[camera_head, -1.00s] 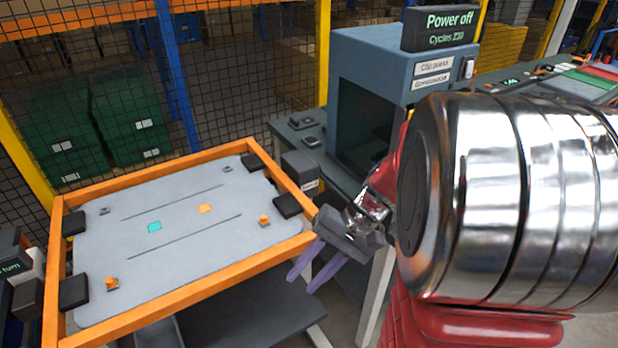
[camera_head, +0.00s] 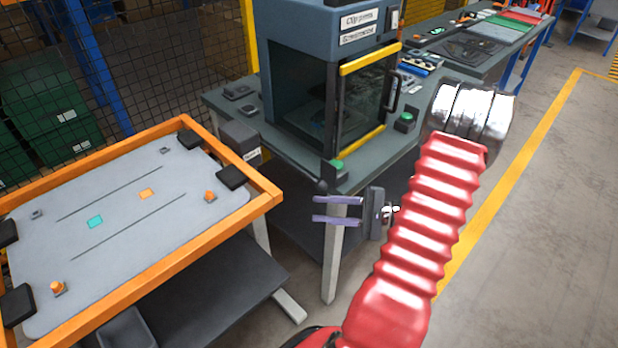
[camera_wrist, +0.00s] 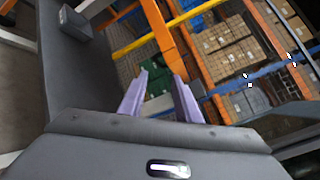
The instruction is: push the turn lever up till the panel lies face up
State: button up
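The light grey panel (camera_head: 120,240) lies flat in an orange frame (camera_head: 225,228) at the left of the head view. Its visible side carries teal and orange patches and small orange-topped parts. I cannot make out a turn lever with certainty. A grey box (camera_head: 240,141) with a label sits at the frame's right end. My gripper (camera_head: 316,209) is right of the frame, in front of the table leg, clear of the panel. Its two purple fingers are apart with nothing seen between them. In the wrist view the gripper (camera_wrist: 160,88) is also open and empty.
A blue-grey machine (camera_head: 300,70) with a yellow-edged door stands on the dark table (camera_head: 215,98), with a green button (camera_head: 337,165) at the near corner. A mesh fence (camera_head: 165,60) runs behind. Open floor (camera_head: 550,220) lies at the right.

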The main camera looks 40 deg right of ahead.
aim_at(309, 175)
jog(key=s+d+f+m+t+h, duration=0.1)
jog(key=s+d+m+t+h, duration=0.1)
jog(key=d, duration=0.6)
jog(key=m+t+h, duration=0.1)
jog(key=t+h, duration=0.1)
jog(key=t, duration=0.1)
jog(key=shift+s+d+f+t, duration=0.15)
jog(key=shift+d+t, duration=0.15)
jog(key=shift+d, duration=0.05)
jog(key=shift+a, duration=0.1)
jog(key=x, duration=1.3)
jog(key=shift+w, duration=0.35)
grip_shut()
jog(key=shift+a, duration=0.2)
jog(key=shift+d, duration=0.1)
